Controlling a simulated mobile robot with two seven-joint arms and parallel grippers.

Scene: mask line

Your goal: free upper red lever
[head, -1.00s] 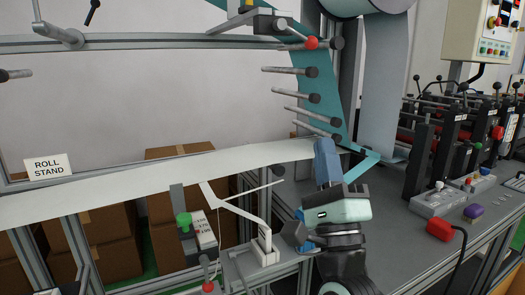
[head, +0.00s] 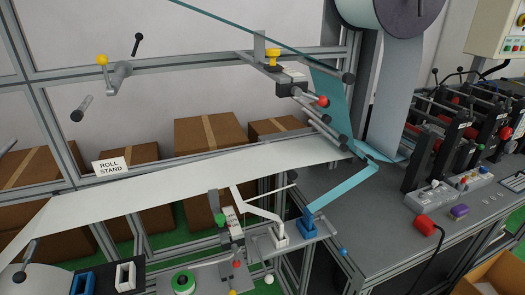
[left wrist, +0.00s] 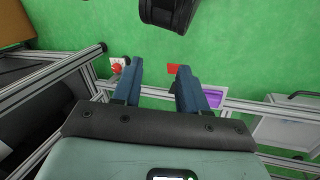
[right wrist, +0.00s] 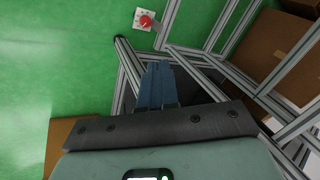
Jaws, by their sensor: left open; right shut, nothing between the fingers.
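A red ball knob (head: 322,101) sits at the end of a grey block (head: 295,88) at the upper rail, beside the rollers and the teal strip. A second red knob (head: 236,264) sits low, near the green knob (head: 219,219). Neither of my grippers shows in the head view. My left gripper (left wrist: 160,68) is open and empty above the green floor in the left wrist view. My right gripper (right wrist: 157,68) is shut with nothing between its fingers, in front of a metal frame in the right wrist view. Both are apart from the upper red knob.
A pale web (head: 190,181) spans the frame below the rollers. A yellow knob (head: 272,56) sits on the upper rail. The grey table (head: 375,225) is partly clear at right.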

